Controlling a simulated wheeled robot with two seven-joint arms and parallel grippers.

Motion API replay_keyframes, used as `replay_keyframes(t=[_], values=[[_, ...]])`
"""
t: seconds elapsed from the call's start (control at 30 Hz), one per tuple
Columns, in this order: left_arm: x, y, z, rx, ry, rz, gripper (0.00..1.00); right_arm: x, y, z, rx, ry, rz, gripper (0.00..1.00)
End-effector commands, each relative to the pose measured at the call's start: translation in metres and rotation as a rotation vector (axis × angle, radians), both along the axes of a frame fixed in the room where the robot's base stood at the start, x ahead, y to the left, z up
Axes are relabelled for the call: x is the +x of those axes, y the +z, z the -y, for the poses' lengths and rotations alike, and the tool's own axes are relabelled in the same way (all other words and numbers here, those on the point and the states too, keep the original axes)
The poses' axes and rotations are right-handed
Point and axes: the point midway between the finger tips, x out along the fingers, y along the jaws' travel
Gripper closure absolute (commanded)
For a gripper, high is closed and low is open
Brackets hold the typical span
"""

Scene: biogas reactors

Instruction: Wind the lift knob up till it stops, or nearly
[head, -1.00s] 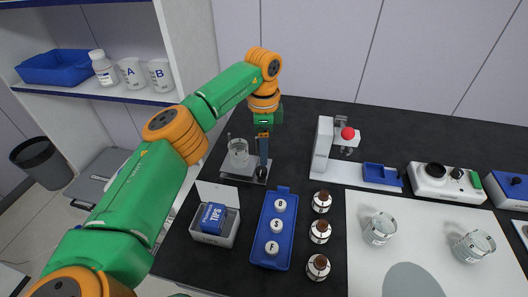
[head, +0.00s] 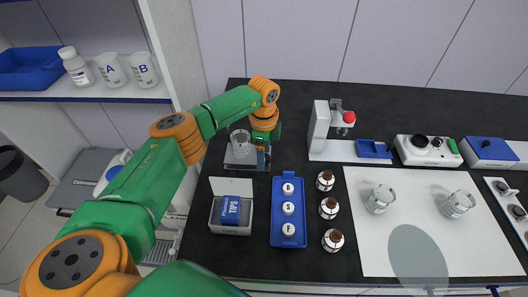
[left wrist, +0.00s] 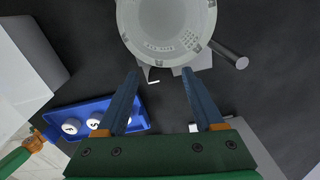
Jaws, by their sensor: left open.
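The lift (head: 231,163) stands at the back left of the dark bench, with a glass beaker (head: 240,143) on top. My left gripper (head: 262,162) is just right of the lift in the head view, pointing down. The left wrist view shows its two blue fingers (left wrist: 163,72) apart, with nothing clearly held between them. The round beaker (left wrist: 165,20) fills the top of that view, with a rod-like piece (left wrist: 229,55) on its right side. A pale edge of the lift shows below the beaker.
A blue tray (head: 288,240) with lettered jars and a white tips box (head: 230,228) stand in front of the lift. Brown bottles (head: 329,208) stand right of the tray. A balance-like white stand (head: 319,130) is farther right. Dark bench between lift and stand is clear.

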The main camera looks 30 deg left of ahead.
Motion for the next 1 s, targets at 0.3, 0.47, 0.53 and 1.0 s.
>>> replay_keyframes(t=[0.3, 0.47, 0.53, 1.0], values=[[0.0002, 0.0004, 0.0003, -0.001, 0.0, 0.0, 1.0, 0.0, -0.0002, -0.0001, 0.0, 0.0, 0.0, 1.0], [0.0003, 0.0001, 0.0003, -0.001, -0.043, 0.0, 1.0, -0.0001, -0.001, -0.0005, 0.001, -0.001, 0.0, 1.0], [0.0006, -0.0002, 0.0001, 0.0, -0.133, 0.001, 1.0, -0.0002, -0.002, -0.0008, 0.001, -0.001, 0.0, 1.0], [0.0006, 0.0005, 0.0001, 0.0, -0.278, 0.002, 0.45, -0.0005, -0.0024, -0.0024, 0.004, -0.001, -0.001, 1.0]])
